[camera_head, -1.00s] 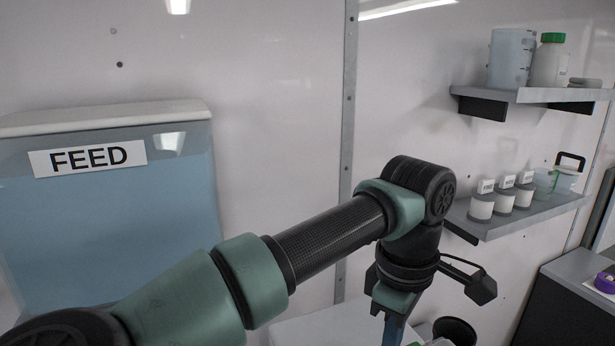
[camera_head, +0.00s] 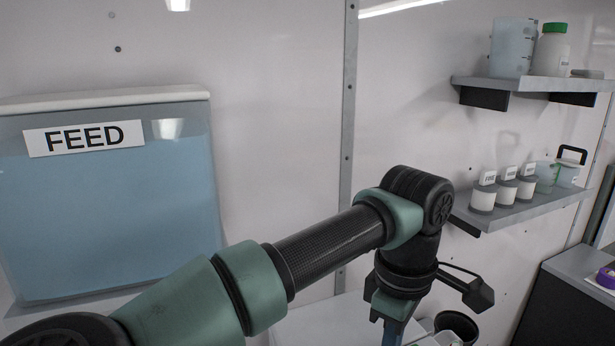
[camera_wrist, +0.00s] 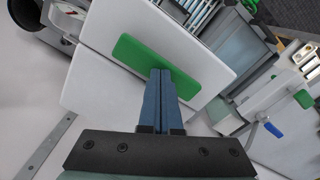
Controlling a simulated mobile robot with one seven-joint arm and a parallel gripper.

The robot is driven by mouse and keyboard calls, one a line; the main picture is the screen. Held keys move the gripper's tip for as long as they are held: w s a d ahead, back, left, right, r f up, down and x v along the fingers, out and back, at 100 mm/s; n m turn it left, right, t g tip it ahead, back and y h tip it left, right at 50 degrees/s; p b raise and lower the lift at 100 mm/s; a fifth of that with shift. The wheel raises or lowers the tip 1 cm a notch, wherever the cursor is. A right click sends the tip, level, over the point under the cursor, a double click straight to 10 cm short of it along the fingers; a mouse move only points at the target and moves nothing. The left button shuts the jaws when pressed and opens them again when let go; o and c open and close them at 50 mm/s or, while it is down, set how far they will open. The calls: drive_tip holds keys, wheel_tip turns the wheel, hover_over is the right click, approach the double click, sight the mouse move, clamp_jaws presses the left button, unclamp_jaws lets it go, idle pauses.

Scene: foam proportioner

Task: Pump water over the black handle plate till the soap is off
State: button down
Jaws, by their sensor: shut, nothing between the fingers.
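My gripper (camera_wrist: 161,74) shows in the wrist view with its two blue fingers together and nothing visible between them. Its tips are over a green pad (camera_wrist: 150,58) on a white panel (camera_wrist: 215,55); I cannot tell whether they touch it. In the head view only the upper part of my gripper shows at the bottom edge, and its tips are cut off. I cannot make out a black handle plate or soap in either view. A blue lever (camera_wrist: 272,128) on a pale fitting shows at the right of the wrist view; I cannot tell whether it is a pump.
A blue tank labelled FEED (camera_head: 110,220) stands at left. Two wall shelves at right hold a clear jug (camera_head: 512,48), a green-capped bottle (camera_head: 551,52) and small labelled jars (camera_head: 507,194). A black cup (camera_head: 456,327) stands beside my gripper. A grey bin (camera_wrist: 238,52) shows in the wrist view.

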drive_tip(key=shift+s+f, duration=0.1)
drive_tip(key=shift+f, duration=0.35)
drive_tip(key=shift+r, duration=0.1)
drive_tip(key=shift+r+p, duration=1.7)
drive_tip(key=shift+r, duration=0.9)
wheel_tip(320, 180, up, 6)
drive_tip(key=p, duration=0.4)
